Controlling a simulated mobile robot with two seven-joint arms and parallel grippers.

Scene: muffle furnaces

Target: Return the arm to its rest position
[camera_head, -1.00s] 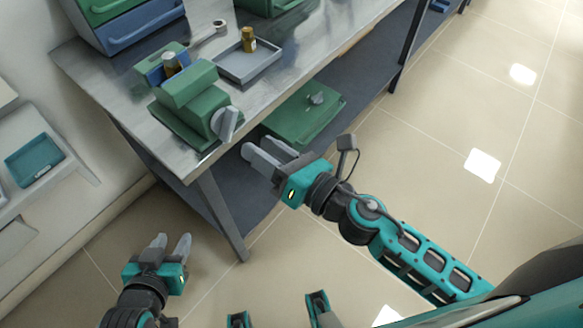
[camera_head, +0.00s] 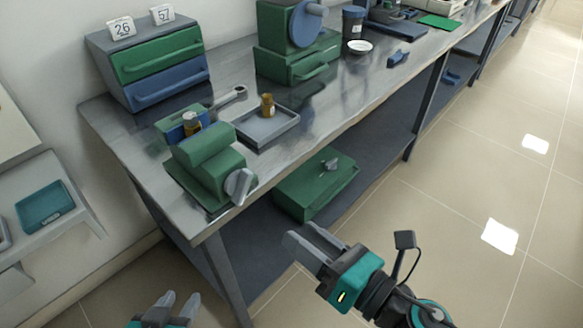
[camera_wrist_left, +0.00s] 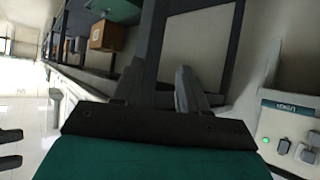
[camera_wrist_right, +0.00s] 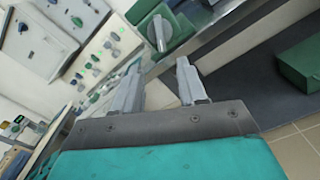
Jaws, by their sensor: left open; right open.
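My right gripper (camera_head: 312,245) is open and empty in the head view, in front of the workbench edge and below the bench top. Its open fingers (camera_wrist_right: 158,88) also show in the right wrist view, with nothing between them. My left gripper (camera_head: 178,302) is at the bottom edge of the head view, low over the floor left of the bench leg. It is open and empty, and its fingers (camera_wrist_left: 160,88) show apart in the left wrist view. Most of my left arm is out of the head view.
A green box (camera_head: 315,188) sits on the lower shelf. A wall shelf (camera_head: 75,210) stands left. The floor (camera_head: 460,215) at right is clear.

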